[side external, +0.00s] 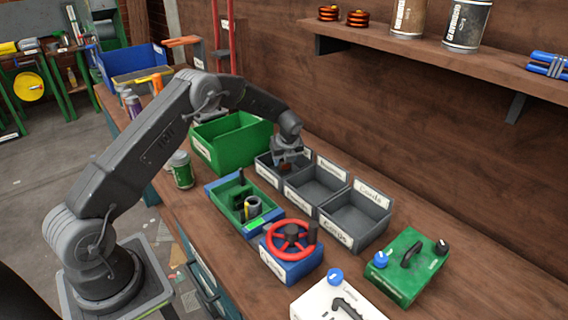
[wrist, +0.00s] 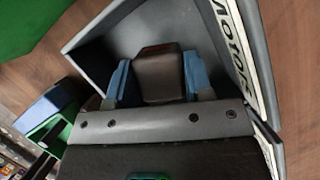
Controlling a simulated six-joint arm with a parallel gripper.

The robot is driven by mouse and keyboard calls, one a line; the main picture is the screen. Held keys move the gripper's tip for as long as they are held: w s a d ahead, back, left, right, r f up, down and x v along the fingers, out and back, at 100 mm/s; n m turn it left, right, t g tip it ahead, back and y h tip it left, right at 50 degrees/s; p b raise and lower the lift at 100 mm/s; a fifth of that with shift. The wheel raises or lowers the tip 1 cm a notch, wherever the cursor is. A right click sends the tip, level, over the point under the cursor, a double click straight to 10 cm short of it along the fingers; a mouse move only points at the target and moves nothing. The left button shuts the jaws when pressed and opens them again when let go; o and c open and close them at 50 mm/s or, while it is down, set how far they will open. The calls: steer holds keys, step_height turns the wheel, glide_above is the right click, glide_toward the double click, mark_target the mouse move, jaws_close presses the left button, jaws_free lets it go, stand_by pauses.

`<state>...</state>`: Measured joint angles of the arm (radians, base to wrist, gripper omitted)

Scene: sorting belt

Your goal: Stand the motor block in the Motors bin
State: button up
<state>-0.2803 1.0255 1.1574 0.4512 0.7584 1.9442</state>
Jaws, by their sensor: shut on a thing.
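The motor block (wrist: 160,72) is a dark brown block held between the two blue fingertips of my gripper (wrist: 158,80). In the wrist view it shows against the inside of the grey Motors bin (wrist: 150,25), whose label reads along the right wall. In the side external view my gripper (side external: 289,158) points down over the leftmost of three grey bins, the Motors bin (side external: 266,173). A small brownish part of the block (side external: 285,167) shows below the fingers. The block's lower end is hidden, so I cannot tell whether it touches the bin floor.
Two more grey bins (side external: 352,214) stand to the right, looking empty. A green crate (side external: 205,147) stands behind to the left. A blue-and-green tray (side external: 227,215), a box with a red wheel (side external: 290,238) and a green box (side external: 408,268) stand nearer the front.

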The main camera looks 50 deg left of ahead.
steer(key=shift+f, duration=0.95)
steer(key=shift+f, duration=0.2)
steer(key=o, duration=1.1)
